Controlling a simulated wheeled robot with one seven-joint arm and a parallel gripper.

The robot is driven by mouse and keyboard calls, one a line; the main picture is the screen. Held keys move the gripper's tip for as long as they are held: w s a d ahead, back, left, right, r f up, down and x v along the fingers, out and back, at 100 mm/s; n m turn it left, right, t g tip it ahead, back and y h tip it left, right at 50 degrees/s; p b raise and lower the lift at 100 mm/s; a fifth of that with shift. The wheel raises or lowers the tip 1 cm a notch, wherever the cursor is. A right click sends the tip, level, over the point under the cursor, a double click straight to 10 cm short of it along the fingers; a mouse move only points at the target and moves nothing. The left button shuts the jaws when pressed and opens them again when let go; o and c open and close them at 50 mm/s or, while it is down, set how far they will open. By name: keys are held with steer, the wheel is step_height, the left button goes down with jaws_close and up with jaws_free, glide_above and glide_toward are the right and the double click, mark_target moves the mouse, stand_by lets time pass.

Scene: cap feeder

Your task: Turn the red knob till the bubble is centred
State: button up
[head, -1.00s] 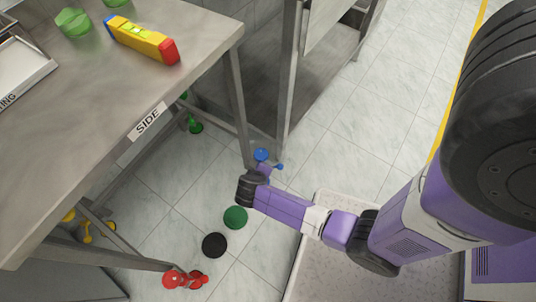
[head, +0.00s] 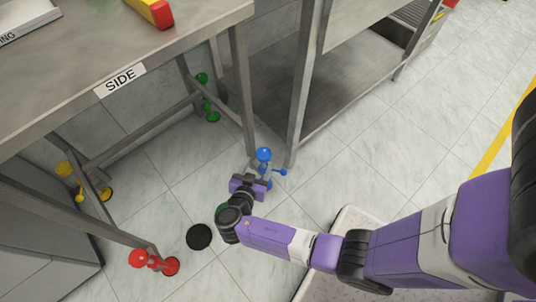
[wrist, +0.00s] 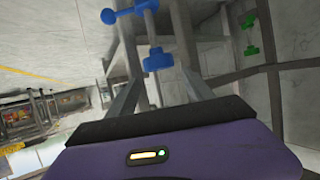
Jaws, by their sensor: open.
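The red knob (head: 154,261) is low on a table leg near the floor, at the lower left of the head view. The yellow spirit level (head: 150,7) lies on the steel table (head: 70,60), its red end showing. The rest of it, with the bubble, is cut off by the top edge. My gripper (head: 262,172) is open, low by the blue knob (head: 264,155), well right of the red knob. The wrist view shows the blue knob (wrist: 158,60) just beyond the open fingers; I cannot tell whether they touch it.
A green knob (head: 209,98) and a yellow knob (head: 66,169) are at other table legs; the green one (wrist: 249,35) also shows in the wrist view. A black disc (head: 199,236) lies on the tiles. A steel shelf unit (head: 300,110) stands right of the table.

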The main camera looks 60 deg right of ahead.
mark_target(264, 154)
steer(key=b+x, duration=0.1)
steer(key=x, duration=0.6)
steer(key=shift+d+f+b, duration=0.15)
steer(key=shift+d+b, duration=0.05)
steer(key=shift+b, duration=0.15)
steer(key=c, duration=1.1)
steer(key=shift+n+t, duration=0.3)
steer(key=shift+t, duration=0.1)
steer(key=n+t+y+b, duration=0.1)
steer(key=n+t+y, duration=0.1)
steer(key=shift+s+f+n+t+b, duration=0.1)
steer(key=shift+f+n+t+b, duration=0.05)
steer(key=shift+n+t+b, duration=0.25)
steer(key=n+t+y, duration=0.2)
steer(key=n+t, duration=0.1)
steer(key=shift+y+b, duration=0.35)
steer(key=shift+y, duration=0.05)
steer(key=shift+r+n+t+y+p, duration=0.2)
steer(key=shift+n+t+y+p, duration=0.25)
steer(key=shift+n+y, duration=0.45)
steer(key=shift+n+t, duration=0.25)
steer(key=shift+n, duration=0.15)
